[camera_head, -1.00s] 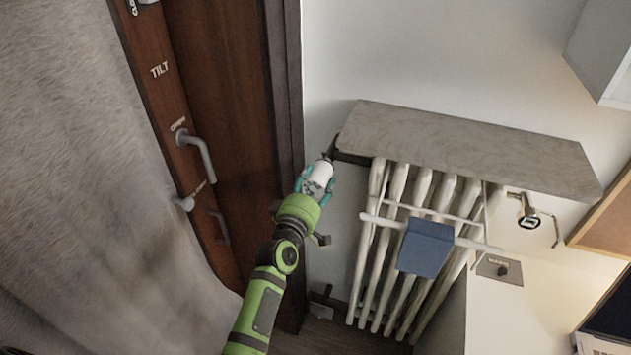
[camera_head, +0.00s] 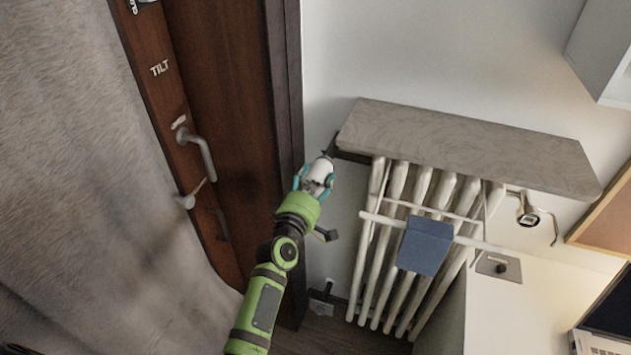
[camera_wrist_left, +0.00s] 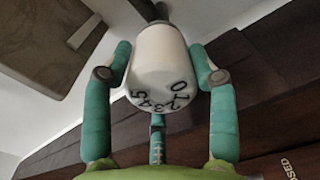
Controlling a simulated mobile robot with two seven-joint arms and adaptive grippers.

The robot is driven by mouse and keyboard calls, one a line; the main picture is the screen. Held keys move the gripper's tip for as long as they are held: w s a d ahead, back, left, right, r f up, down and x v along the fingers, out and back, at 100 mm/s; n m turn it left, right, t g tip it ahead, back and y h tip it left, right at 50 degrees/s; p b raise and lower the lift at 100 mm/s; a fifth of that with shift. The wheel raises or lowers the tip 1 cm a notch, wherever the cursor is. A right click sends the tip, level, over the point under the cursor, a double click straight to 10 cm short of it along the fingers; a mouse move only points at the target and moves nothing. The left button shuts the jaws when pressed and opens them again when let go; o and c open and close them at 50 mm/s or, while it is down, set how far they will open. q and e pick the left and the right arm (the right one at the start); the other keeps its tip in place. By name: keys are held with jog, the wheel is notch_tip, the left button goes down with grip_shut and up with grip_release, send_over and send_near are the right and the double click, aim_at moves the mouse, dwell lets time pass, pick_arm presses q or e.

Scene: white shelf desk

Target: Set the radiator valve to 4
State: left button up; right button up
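The radiator valve (camera_head: 319,171) is a white knob at the upper left end of the radiator (camera_head: 395,240), below the stone shelf. It also shows large in the left wrist view (camera_wrist_left: 158,55), with dark digits from 5 to 0 around its end face, the 3 near the bottom. I cannot make out a pointer mark. My left gripper (camera_head: 316,180) is around the knob, its teal fingers on opposite sides and seemingly touching it. In the left wrist view the gripper (camera_wrist_left: 160,60) has a third finger below the knob. My right gripper is not in view.
A stone shelf (camera_head: 465,148) overhangs the radiator. A blue cloth (camera_head: 425,247) hangs on a rail at the radiator's front. A brown door frame with a handle (camera_head: 197,150) and a grey curtain (camera_head: 70,180) are at the left. A white desk (camera_head: 530,300) is at the right.

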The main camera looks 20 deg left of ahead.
pick_arm(q)
jog(key=shift+o, duration=0.8)
jog(key=shift+w, duration=0.1)
jog(key=shift+s+f, duration=0.1)
jog(key=shift+s, duration=0.45)
jog(key=s, duration=1.1)
jog(key=shift+a, duration=0.25)
jog(key=s+d+f+m+g, duration=0.1)
jog(key=s+f+m+g, duration=0.25)
jog(key=f, duration=0.75)
jog(key=s+d+f+m+g+h+b, duration=0.1)
jog(key=s+d+f+m+g, duration=0.3)
jog(key=f, duration=0.8)
jog(key=s+a+f+m+g, duration=0.15)
jog(key=s+f, duration=0.35)
jog(key=f, duration=0.6)
jog(key=s+a+f+m+g, duration=0.2)
jog(key=s+f, duration=0.4)
jog(key=s, duration=0.4)
jog(key=s+a+f+m+g+y+b, duration=0.1)
jog(key=s+a+f+m+g, duration=0.1)
jog(key=s+f, duration=0.4)
jog(key=s+a+f+m+g, duration=0.2)
jog(key=s+f+m+g, duration=0.2)
jog(key=s, duration=1)
notch_tip(320, 180, down, 2)
jog(key=shift+s+a+f+m+y, duration=0.2)
jog(key=shift+a+m+y, duration=0.1)
jog(key=shift+m, duration=0.2)
